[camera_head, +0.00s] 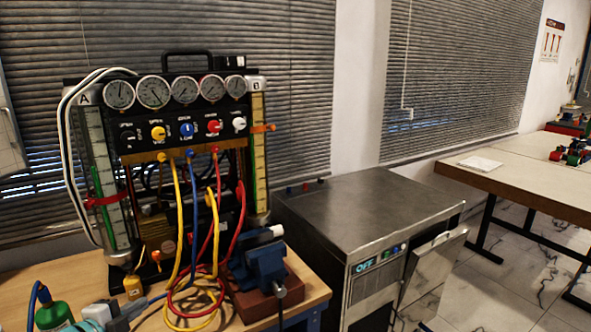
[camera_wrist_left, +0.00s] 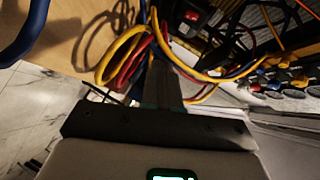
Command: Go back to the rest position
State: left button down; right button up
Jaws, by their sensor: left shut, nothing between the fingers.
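My left gripper (camera_head: 128,307) shows at the bottom left of the head view, low over the front of the wooden bench (camera_head: 305,275). In the left wrist view its fingers (camera_wrist_left: 160,62) are together with nothing between them. They point toward the looped yellow hose (camera_wrist_left: 118,55) and red hose; whether they touch any hose I cannot tell. The gauge rig (camera_head: 185,125) stands upright behind the gripper, with dials, coloured knobs and hanging hoses. My right gripper is in neither view.
A green bottle (camera_head: 53,316) with a blue hose stands left of my left gripper. A blue vise (camera_head: 262,266) is at the bench's right. A steel cabinet (camera_head: 365,215) stands beside the bench. A table (camera_head: 530,175) and open tiled floor (camera_head: 520,265) lie farther right.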

pick_arm(q)
jog(key=s+d+f+n+g+h+p, duration=0.1)
jog(key=s+d+f+n+g+p, duration=0.2)
jog(key=d+f, duration=0.65)
jog(key=s+d+f+n+g+h, duration=0.1)
jog(key=s+d+f+n+g, duration=0.15)
jog(key=s+d+f, duration=0.5)
jog(key=s+d+f+n+g, duration=0.2)
jog(key=s+f+n, duration=0.2)
jog(key=s, duration=0.3)
jog(key=s+d+f+n+g+y, duration=0.1)
jog(key=s+f+n+g, duration=0.2)
jog(key=s+n, duration=0.2)
jog(key=s+d+f+n+g+y+p, duration=0.1)
jog(key=s+d+f+n+g, duration=0.1)
jog(key=s, duration=0.6)
notch_tip(320, 180, down, 3)
jog(key=n+g, duration=0.1)
jog(key=n, duration=0.2)
jog(key=shift+s+d+r, duration=0.2)
jog(key=shift+s+d, duration=0.15)
jog(key=shift+n, duration=0.25)
